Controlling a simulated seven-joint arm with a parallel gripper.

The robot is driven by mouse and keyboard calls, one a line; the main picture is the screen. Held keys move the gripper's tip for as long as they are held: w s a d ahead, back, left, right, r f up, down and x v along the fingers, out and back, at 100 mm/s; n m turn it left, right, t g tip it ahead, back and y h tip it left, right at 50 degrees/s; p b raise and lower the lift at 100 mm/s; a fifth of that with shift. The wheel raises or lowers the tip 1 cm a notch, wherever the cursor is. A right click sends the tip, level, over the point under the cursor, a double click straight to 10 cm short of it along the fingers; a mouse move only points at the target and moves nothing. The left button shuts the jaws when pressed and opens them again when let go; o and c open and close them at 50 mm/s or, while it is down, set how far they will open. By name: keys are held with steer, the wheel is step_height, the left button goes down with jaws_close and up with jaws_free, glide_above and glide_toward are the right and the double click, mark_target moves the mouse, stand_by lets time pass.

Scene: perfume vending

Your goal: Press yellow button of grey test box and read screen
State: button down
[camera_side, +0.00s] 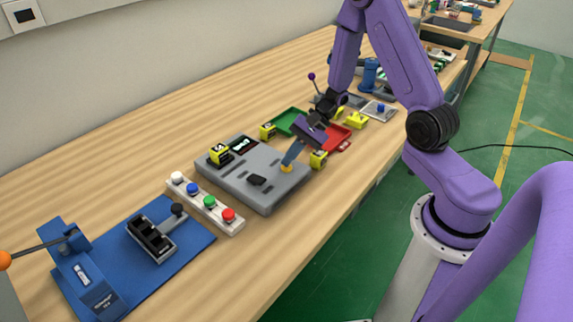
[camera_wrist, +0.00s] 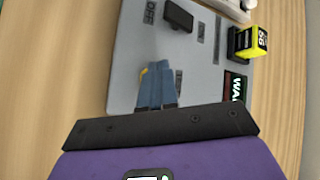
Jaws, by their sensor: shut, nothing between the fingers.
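The grey test box (camera_side: 225,178) lies flat on the wooden table; it also shows in the wrist view (camera_wrist: 205,75). Its yellow button (camera_side: 286,169) is at the near right of its top, mostly covered by my fingertips. In the wrist view a yellow sliver of the button (camera_wrist: 143,72) shows at the left of the fingertips. My gripper (camera_side: 288,163) is shut and empty, blue fingertips down at the button, seemingly touching it; it also shows in the wrist view (camera_wrist: 156,68). The dark screen (camera_side: 243,146) shows light text; in the wrist view the screen (camera_wrist: 236,87) reads "WA", the rest hidden.
A black switch (camera_side: 257,180) stands on the box top. A yellow-black block (camera_side: 220,154) sits on its far left corner, another (camera_side: 318,160) by its right edge. A button strip (camera_side: 205,203) lies left; green (camera_side: 285,121) and red (camera_side: 343,138) trays stand behind.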

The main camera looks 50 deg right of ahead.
mark_target(290, 165)
steer(key=shift+r, duration=0.95)
step_height(290, 165, up, 5)
stand_by(0.5)
stand_by(0.3)
